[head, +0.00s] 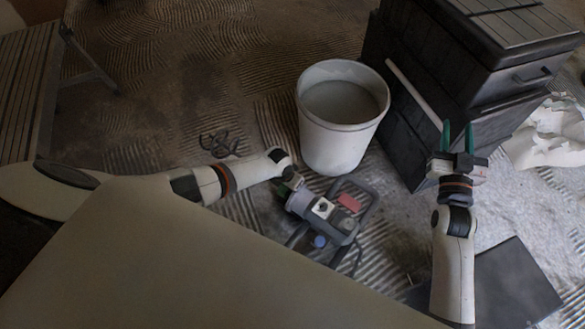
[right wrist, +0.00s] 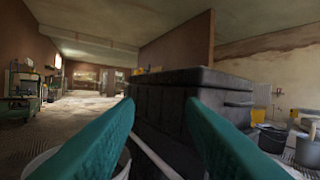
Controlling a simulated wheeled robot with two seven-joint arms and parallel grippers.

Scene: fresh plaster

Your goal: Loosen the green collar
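A small grey machine (head: 327,208) with a red patch, a blue knob and a dark tube frame sits on the floor at the middle. My left arm reaches in from the left, and my left gripper (head: 287,186) is at the machine's upper left end. A bit of dark green shows there; I cannot tell whether it is the collar or my fingers, and the fingertips are too small and hidden to read. My right gripper (head: 457,137) is raised at the right, away from the machine. Its teal fingers are apart and empty, also in the right wrist view (right wrist: 165,130).
A white bucket (head: 325,140) with grey contents stands just behind the machine. Large black cases (head: 405,135) are stacked at the back right. A black cable (head: 217,146) lies left of the bucket. A dark flat panel (head: 515,285) lies at the lower right.

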